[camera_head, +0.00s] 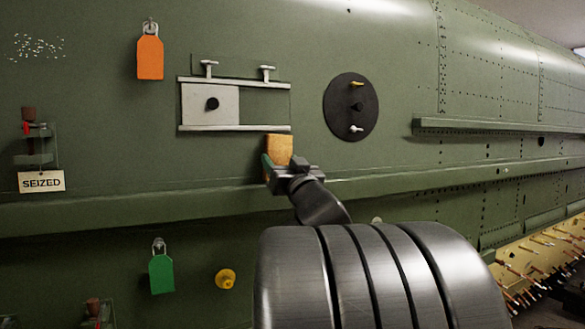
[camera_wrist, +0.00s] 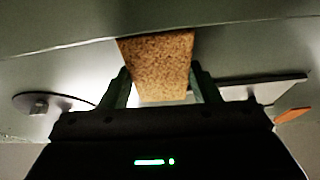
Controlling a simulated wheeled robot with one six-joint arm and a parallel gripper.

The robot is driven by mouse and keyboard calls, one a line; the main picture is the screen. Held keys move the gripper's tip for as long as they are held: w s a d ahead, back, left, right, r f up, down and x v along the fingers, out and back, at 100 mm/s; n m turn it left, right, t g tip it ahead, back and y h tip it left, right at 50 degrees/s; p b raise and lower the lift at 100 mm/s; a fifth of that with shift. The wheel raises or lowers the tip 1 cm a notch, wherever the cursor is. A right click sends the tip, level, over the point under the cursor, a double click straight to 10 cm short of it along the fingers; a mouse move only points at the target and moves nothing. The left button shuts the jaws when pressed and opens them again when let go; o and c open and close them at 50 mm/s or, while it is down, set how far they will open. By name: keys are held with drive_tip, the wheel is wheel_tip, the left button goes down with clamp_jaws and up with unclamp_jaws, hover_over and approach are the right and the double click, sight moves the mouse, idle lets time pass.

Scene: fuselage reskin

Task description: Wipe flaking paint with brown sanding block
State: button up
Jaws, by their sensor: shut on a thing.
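The brown sanding block (camera_head: 279,149) is held by my gripper (camera_head: 278,167) just below the sliding panel on the green fuselage. In the wrist view the block (camera_wrist: 158,65) shows its grainy tan-brown face between the two green fingers of my gripper (camera_wrist: 160,88), which are shut on it. I cannot tell whether the block touches the skin. A patch of flaking paint (camera_head: 36,46), small pale flecks on the green skin, is at the upper left of the head view, well away from the block.
A silver panel (camera_head: 196,104) in rails is above my gripper. A black disc (camera_head: 351,107) is to its right. An orange tag (camera_head: 150,58) hangs near the flecks. A "SEIZED" label (camera_head: 41,182) is below them. A ledge (camera_head: 120,212) runs along the fuselage. A green tag (camera_head: 161,274) hangs below.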

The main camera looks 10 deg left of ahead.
drive_tip(key=shift+s, duration=0.15)
drive_tip(key=shift+s+d+p, duration=0.2)
drive_tip(key=shift+s+d, duration=0.3)
drive_tip(key=shift+s, duration=0.3)
drive_tip(key=shift+s+d+p, duration=0.25)
drive_tip(key=shift+s+d, duration=0.3)
drive_tip(key=shift+s, duration=0.2)
drive_tip(key=shift+s+d+p, duration=0.2)
drive_tip(key=shift+s+d, duration=0.3)
drive_tip(key=shift+s, duration=0.3)
drive_tip(key=shift+s+d+p, duration=0.25)
drive_tip(key=shift+s+d, duration=0.2)
drive_tip(key=shift+s, duration=0.15)
drive_tip(key=shift+s+d+p, duration=0.2)
drive_tip(key=shift+s+d, duration=0.2)
drive_tip(key=shift+s, duration=0.2)
drive_tip(key=shift+f, duration=0.1)
